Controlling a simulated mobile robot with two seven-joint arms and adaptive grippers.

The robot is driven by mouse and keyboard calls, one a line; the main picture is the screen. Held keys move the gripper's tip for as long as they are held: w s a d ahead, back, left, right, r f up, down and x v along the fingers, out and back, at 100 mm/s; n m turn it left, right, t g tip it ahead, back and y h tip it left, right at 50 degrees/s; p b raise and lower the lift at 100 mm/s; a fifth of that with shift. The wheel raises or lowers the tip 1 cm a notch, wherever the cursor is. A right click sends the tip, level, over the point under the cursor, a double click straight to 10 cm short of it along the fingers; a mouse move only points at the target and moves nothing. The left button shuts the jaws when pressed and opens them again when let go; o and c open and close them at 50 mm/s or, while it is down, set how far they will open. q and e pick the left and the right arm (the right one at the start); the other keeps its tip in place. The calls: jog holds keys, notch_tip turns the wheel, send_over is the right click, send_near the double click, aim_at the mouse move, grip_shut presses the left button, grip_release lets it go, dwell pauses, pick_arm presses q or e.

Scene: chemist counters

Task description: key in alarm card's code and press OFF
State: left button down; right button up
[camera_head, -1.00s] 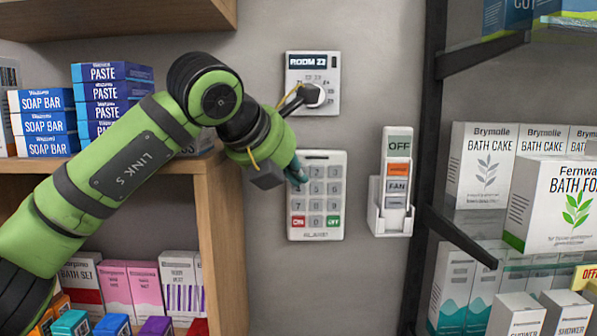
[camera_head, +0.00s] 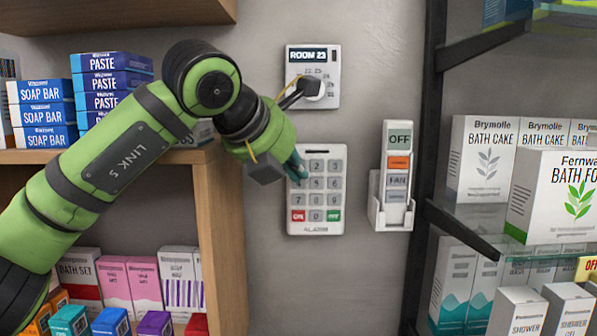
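The alarm keypad (camera_head: 316,188) is a white wall panel with grey number keys, a red key at lower left and a green key (camera_head: 333,215) at lower right. A dark display strip runs along its top, and "ALARM" is printed below. My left gripper (camera_head: 298,170) is at the keypad's upper left, with its dark teal fingertip in front of the left key column. It hides keys there; contact is unclear. Its finger opening is hidden by the viewing angle. I see no alarm card. My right gripper is out of view.
A "ROOM 23" panel (camera_head: 313,76) with a white knob is above the keypad; a dark piece overlaps the knob. A switch holder labelled OFF and FAN (camera_head: 397,178) hangs at right. Stocked shelves (camera_head: 228,240) stand left, and a dark rack (camera_head: 425,150) stands right.

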pick_arm(q)
jog(key=shift+s, duration=0.1)
jog(key=s+b, duration=0.3)
jog(key=s, duration=0.1)
jog(key=shift+s+b, duration=0.4)
dwell(1.9)
jog(key=s+f+m+y+p, duration=0.2)
jog(key=f+m+p, duration=0.1)
jog(key=m, duration=0.7)
jog(key=s+f+m+t+y+p, duration=0.1)
jog(key=s+f+m+y+p, duration=0.1)
jog(key=m, duration=0.8)
jog(key=shift+d+f+p, duration=0.45)
jog(key=shift+f+p, duration=0.05)
jog(key=shift+p, duration=0.3)
